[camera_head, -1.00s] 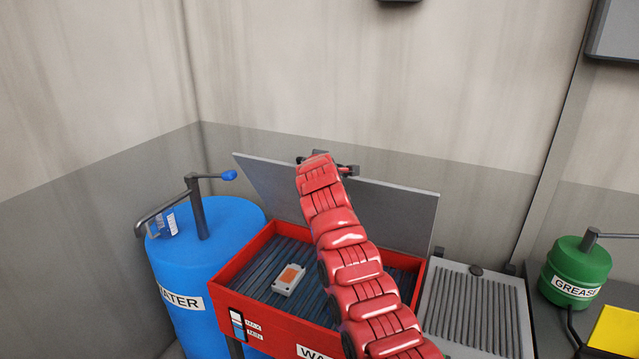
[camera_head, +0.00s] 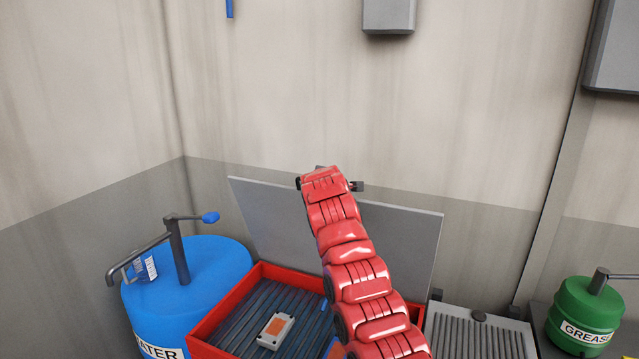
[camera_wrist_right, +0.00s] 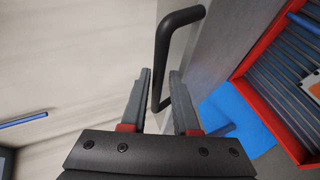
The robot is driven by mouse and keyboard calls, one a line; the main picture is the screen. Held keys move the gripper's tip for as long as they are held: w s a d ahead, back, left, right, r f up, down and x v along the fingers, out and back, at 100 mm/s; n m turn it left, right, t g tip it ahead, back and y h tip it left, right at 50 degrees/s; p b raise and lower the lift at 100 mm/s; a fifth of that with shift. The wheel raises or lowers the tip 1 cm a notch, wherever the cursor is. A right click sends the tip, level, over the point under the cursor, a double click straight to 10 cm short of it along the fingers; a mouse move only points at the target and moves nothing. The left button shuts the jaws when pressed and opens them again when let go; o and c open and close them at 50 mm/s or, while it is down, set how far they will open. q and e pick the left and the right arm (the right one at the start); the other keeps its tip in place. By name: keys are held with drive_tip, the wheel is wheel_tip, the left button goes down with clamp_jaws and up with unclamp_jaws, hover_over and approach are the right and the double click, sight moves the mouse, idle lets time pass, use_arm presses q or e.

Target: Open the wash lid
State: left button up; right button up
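The wash lid (camera_head: 405,235) is a flat grey panel. It stands raised at the back of the red wash box (camera_head: 232,304), whose ribbed inside is exposed. My right arm reaches across the box, and its gripper is mostly hidden behind the wrist at the lid's top edge. In the right wrist view, the right gripper (camera_wrist_right: 162,80) has its two fingers apart, one on each side of the lower end of a black bar handle (camera_wrist_right: 165,50). The handle is on the lid's grey face (camera_wrist_right: 215,45). Finger contact with the handle cannot be made out. My left gripper is out of view.
A white block with an orange patch (camera_head: 276,330) lies in the box. A blue water barrel (camera_head: 185,290) with a lever stands left. A grey ribbed tray (camera_head: 470,335) and green grease can (camera_head: 585,312) are right. Walls stand close behind the lid.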

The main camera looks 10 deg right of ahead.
drive_tip(key=shift+o, duration=1)
drive_tip(key=shift+s, duration=0.1)
drive_tip(key=b+v, duration=0.8)
drive_tip(key=v, duration=0.9)
drive_tip(key=shift+r, duration=0.15)
drive_tip(key=shift+d, duration=0.1)
